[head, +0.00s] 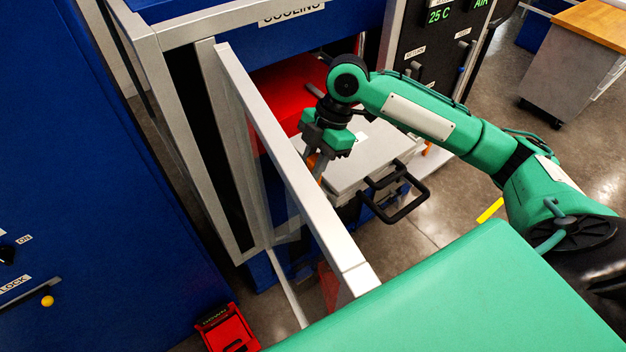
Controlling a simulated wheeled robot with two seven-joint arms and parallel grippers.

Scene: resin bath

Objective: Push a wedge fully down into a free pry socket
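My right gripper (316,165) comes in from the right and points down over the near left part of a grey metal box (372,160) inside the cooling bay. A small orange piece (312,160), possibly a wedge, shows at its fingers, partly hidden by the fingers and the door frame. I cannot tell whether the fingers are closed on it. The pry sockets are too small or hidden to make out. My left gripper is not in view.
An open clear door with a silver frame (290,165) stands close left of my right gripper. Black handles (396,192) stick out from the box. A red surface (283,88) lies behind. A red pedal (228,328) is on the floor. A cart (575,58) stands far right.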

